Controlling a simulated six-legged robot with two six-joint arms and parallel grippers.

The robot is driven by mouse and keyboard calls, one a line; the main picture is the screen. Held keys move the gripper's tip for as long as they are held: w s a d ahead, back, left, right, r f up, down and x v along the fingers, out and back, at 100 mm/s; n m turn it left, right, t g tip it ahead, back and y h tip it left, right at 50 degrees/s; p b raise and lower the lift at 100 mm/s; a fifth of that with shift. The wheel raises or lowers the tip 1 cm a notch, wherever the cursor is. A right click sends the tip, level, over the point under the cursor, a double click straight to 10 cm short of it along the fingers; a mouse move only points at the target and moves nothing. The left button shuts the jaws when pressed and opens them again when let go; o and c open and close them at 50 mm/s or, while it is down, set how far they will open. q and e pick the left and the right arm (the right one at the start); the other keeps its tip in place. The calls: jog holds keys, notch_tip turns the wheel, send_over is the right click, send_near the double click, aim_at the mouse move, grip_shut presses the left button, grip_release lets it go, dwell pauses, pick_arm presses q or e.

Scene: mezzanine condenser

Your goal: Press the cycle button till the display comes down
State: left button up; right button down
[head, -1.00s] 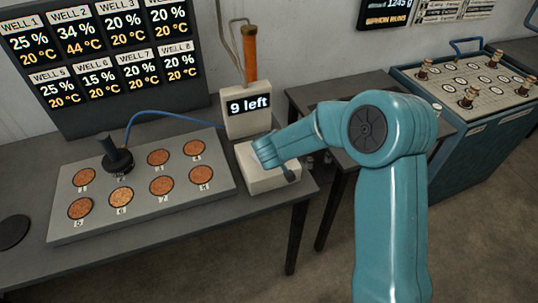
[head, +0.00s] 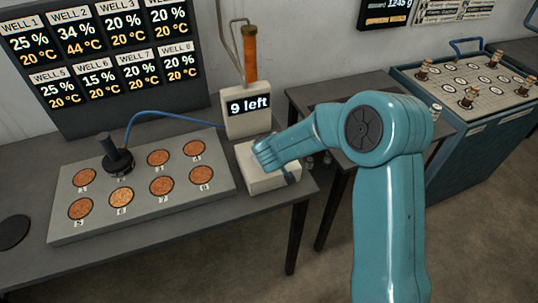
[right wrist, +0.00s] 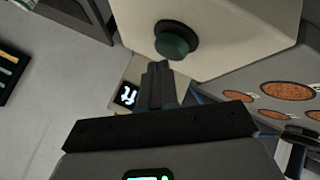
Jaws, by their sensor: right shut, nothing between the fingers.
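The display (head: 249,105) on the pale post reads "9 left" in the head view. A pale box (head: 262,182) stands below it on the bench, partly covered by my right arm. In the right wrist view the cycle button (right wrist: 174,42) is a dark green knob with a black collar on the pale box (right wrist: 225,25). My right gripper (right wrist: 158,66) is shut and empty, its fingertips close by the button. I cannot tell whether they touch it. The display (right wrist: 127,95) also shows there, turned and partly hidden. My left gripper is not in view.
A plate (head: 143,186) with several round orange wells lies left of the box, with a black plunger (head: 116,158) on it and a blue hose. A board (head: 100,60) of well readings stands behind. A teal crate (head: 470,120) with bottles stands at the right.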

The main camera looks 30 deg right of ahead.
jog(key=shift+f, duration=0.65)
dwell(0.9)
jog(key=shift+r+p, duration=1)
jog(key=shift+p, duration=0.15)
jog(key=shift+r, duration=0.1)
notch_tip(320, 180, up, 5)
jog(key=p, duration=0.6)
dwell(0.5)
